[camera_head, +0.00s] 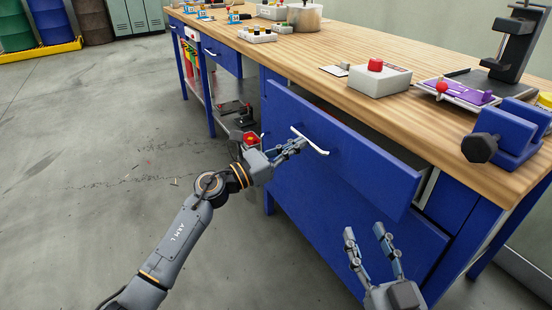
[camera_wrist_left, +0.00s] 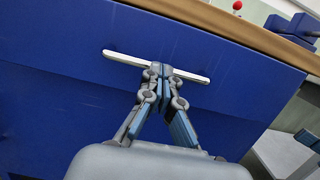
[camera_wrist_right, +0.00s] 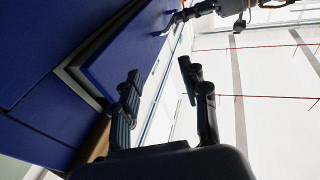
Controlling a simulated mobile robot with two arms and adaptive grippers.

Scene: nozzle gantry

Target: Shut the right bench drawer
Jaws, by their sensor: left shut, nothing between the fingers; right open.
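The right bench drawer has a wide blue front (camera_head: 352,165) with a white bar handle (camera_head: 319,149). The front stands out from the bench under the worktop, with a dark gap behind its top edge, so the drawer is open. My left gripper (camera_head: 303,143) is shut and empty, its fingertips at the handle. In the left wrist view, the closed fingertips (camera_wrist_left: 162,72) overlap the middle of the handle (camera_wrist_left: 125,57); whether they touch it I cannot tell. My right gripper (camera_head: 365,230) is open and empty, in front of the bench, below and right of the handle.
The wooden worktop (camera_head: 335,60) holds a red-button box (camera_head: 378,80), a purple tray (camera_head: 462,93), a blue block with a dark knob (camera_head: 505,133) and a black stand (camera_head: 512,45). Another blue drawer (camera_head: 221,56) is further left.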

